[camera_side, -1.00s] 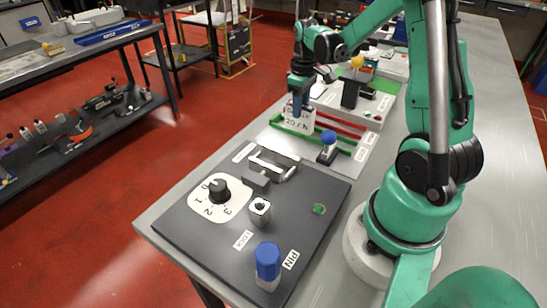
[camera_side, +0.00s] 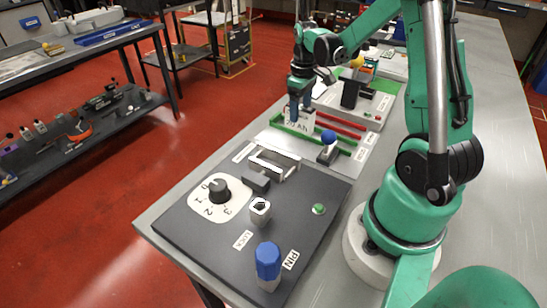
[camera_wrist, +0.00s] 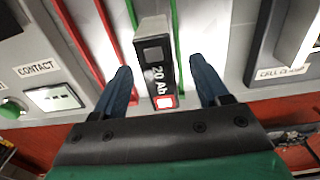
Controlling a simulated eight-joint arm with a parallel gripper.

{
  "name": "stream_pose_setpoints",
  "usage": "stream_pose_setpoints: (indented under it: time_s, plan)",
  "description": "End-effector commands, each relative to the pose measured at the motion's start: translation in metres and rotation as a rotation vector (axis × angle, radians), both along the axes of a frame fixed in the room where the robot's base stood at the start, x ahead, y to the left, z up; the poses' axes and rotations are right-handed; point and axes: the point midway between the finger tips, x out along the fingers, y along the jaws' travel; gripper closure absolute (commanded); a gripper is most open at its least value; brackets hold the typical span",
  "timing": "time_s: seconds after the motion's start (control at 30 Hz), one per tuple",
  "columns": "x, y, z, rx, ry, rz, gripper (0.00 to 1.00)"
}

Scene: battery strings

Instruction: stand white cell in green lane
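The white cell (camera_side: 301,123), marked "20 Ah", stands about upright at the green lane (camera_side: 285,130). In the wrist view the cell (camera_wrist: 152,27) shows a pale top, a dark labelled side and a red-edged terminal. Green rails (camera_wrist: 176,40) show on both sides of it, so it appears to stand between them. Its foot is partly hidden. My gripper (camera_side: 300,106) is over the cell. In the wrist view its blue fingers (camera_wrist: 162,84) are spread on either side of the cell, with a visible gap on each side.
Red rails (camera_side: 340,122) run beside the green lane. A blue-topped knob (camera_side: 328,142) stands near the lane's end. A dark panel (camera_side: 190,245) with a dial (camera_side: 219,190) and a blue pin handle (camera_side: 268,261) lies in front. The "CONTACT" plate (camera_wrist: 39,68) is at left.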

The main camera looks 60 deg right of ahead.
Motion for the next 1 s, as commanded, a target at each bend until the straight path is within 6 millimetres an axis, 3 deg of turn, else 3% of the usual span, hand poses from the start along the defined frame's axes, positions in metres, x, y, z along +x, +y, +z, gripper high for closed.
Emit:
stream_pose_setpoints:
  time_s: [0.33, 0.7, 1.0]
  plan:
    - [0.0, 0.0, 0.003, 0.0, 0.0, 0.0, 0.29]
    - [0.0, 0.0, 0.048, 0.0, 0.0, 0.0, 0.29]
    - [0.0, 0.0, 0.056, 0.0, 0.0, 0.0, 0.29]
